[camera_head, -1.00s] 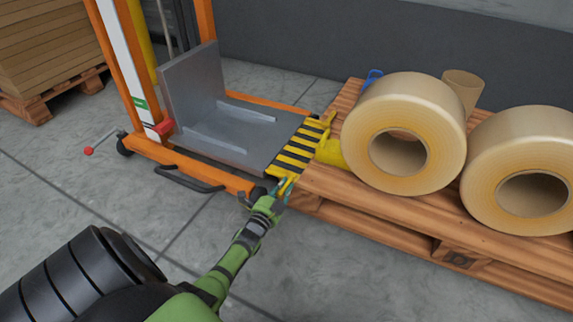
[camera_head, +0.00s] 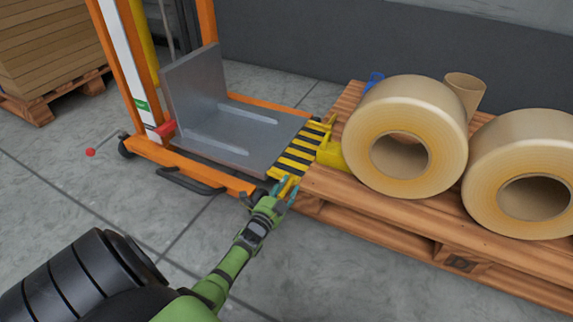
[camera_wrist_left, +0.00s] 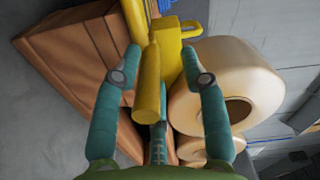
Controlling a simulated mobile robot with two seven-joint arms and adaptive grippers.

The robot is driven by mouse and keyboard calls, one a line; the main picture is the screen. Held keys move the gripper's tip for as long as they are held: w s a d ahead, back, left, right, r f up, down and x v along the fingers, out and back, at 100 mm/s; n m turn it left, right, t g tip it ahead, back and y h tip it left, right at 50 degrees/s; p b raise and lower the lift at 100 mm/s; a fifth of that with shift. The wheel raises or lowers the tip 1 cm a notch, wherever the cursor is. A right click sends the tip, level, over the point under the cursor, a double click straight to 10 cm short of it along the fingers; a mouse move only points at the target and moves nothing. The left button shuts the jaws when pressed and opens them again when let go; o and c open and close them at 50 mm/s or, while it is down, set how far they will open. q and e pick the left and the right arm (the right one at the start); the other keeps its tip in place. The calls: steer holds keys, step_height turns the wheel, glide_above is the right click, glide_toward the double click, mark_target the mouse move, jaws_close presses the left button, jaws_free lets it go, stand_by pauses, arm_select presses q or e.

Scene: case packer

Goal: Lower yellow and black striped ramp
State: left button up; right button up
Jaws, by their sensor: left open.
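The yellow and black striped ramp (camera_head: 300,149) spans the gap between the grey metal lift platform (camera_head: 245,135) and the wooden pallet (camera_head: 335,190). My left gripper (camera_head: 282,188) is at the ramp's near corner. In the left wrist view, a yellow handle (camera_wrist_left: 149,85) lies between its spread teal fingers (camera_wrist_left: 162,65), and a yellow block (camera_wrist_left: 171,48) shows beyond it. The fingers are open around the handle; I cannot tell whether either touches it. My right gripper is not in view.
Two large tape rolls (camera_head: 372,120) (camera_head: 484,165) stand on the pallet close to the ramp's right. A yellow part (camera_head: 330,152) sits between the ramp and the nearer roll. The orange lift frame (camera_head: 207,30) stands at the left. Grey floor (camera_head: 60,180) is clear in front.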

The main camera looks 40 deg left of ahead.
arm_select(q)
step_height(320, 180, up, 9)
steer(key=shift+d, duration=0.15)
stand_by(0.7)
